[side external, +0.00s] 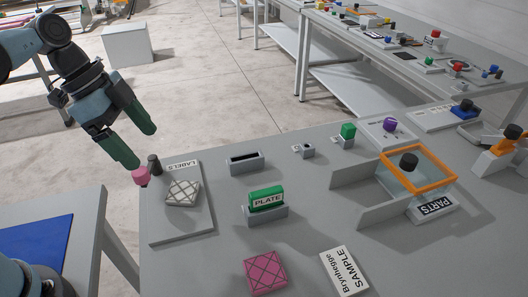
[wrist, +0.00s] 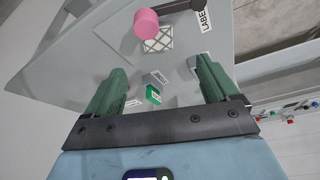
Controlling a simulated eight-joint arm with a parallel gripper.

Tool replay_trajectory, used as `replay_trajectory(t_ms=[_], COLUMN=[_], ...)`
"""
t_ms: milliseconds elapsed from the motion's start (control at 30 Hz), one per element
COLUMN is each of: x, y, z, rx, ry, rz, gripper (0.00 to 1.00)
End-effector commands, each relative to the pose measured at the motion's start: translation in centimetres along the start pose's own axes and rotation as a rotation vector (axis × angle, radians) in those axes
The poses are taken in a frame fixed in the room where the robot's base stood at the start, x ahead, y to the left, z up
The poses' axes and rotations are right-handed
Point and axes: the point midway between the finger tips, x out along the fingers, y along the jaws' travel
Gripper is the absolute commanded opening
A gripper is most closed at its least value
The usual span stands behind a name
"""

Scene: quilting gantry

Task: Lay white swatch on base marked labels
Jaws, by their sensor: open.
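The white swatch (side external: 183,190), a thick pad with a grey crossed pattern, lies on the grey base marked LABELS (side external: 180,229). It also shows in the wrist view (wrist: 158,41), partly behind a pink knob. The LABELS sign (side external: 181,163) is at the base's far edge and shows in the wrist view (wrist: 204,17). My gripper (side external: 142,147) has green fingers spread wide, with nothing between them. It is in the air, up and left of the swatch in the side view. Both fingers show in the wrist view (wrist: 160,65).
The pink knob (side external: 142,176) and a dark post (side external: 154,164) stand at the base's far left corner, close to my fingers. A green PLATE block (side external: 266,198), a slotted grey block (side external: 247,162) and a pink swatch (side external: 265,272) are to the right. Bare table lies between them.

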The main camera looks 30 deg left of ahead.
Motion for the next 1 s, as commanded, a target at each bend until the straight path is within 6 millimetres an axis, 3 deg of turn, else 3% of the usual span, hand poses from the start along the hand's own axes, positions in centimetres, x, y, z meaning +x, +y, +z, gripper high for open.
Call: replay_trajectory(t_ms=[300, 500, 700, 1000], x=[0.9, 0.9, 0.9, 0.9], y=[-0.5, -1.1, -1.3, -1.4], z=[3.2, 4.5, 4.8, 4.8], rx=[-0.582, -0.853, -0.960, -0.969], ry=[0.030, 0.142, 0.207, 0.212], rz=[-0.325, -0.474, -0.525, -0.528], gripper=[0.87, 0.87, 0.87, 0.87])
